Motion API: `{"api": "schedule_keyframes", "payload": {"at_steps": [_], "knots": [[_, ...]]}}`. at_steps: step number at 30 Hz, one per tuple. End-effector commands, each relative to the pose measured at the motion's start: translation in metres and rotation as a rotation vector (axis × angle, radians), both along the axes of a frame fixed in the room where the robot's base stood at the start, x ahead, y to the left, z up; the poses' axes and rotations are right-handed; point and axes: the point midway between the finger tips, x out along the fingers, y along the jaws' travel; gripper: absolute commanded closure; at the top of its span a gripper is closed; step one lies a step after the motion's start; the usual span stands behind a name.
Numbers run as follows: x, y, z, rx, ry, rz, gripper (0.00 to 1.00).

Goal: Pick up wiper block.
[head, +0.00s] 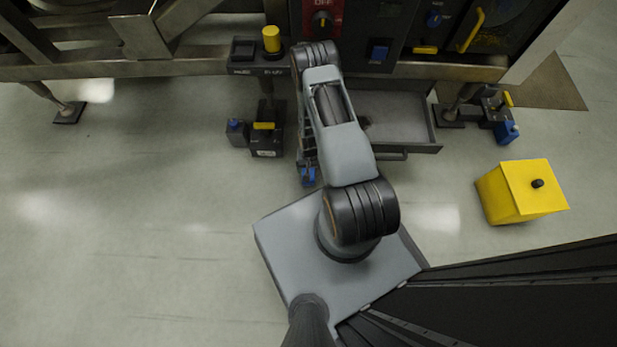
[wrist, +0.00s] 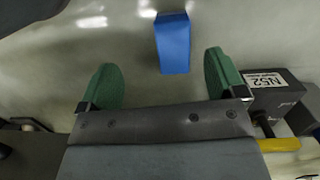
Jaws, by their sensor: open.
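A blue block (wrist: 173,43), which I take to be the wiper block, lies on the floor in the wrist view. It also shows in the head view as a small blue patch (head: 308,177) beside my arm, partly hidden. My gripper (wrist: 160,62) is open, with its two green fingers spread wide and nothing held between them. The block is beyond the fingertips, slightly right of the middle of the gap. I see no contact, and the height of the fingers above it is hard to judge.
A dark block with a yellow handle and N52 label (wrist: 272,90) is right of my gripper; it shows in the head view (head: 266,140). An open drawer (head: 395,125) is right of my arm. A yellow box (head: 525,190) stands farther right. Floor at left is clear.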

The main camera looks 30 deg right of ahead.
Motion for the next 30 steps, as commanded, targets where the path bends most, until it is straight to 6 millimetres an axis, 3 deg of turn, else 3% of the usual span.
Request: {"api": "schedule_keyframes", "payload": {"at_steps": [1, 5, 18, 30], "knots": [[0.02, -0.005, 0.005, -0.019, -0.066, -0.015, 0.11], [0.033, -0.008, -0.002, -0.036, -0.13, -0.041, 0.11], [0.035, -0.008, -0.072, -0.039, -0.14, -0.052, 0.11], [0.036, -0.008, -0.092, -0.039, -0.139, -0.052, 0.11]]}}
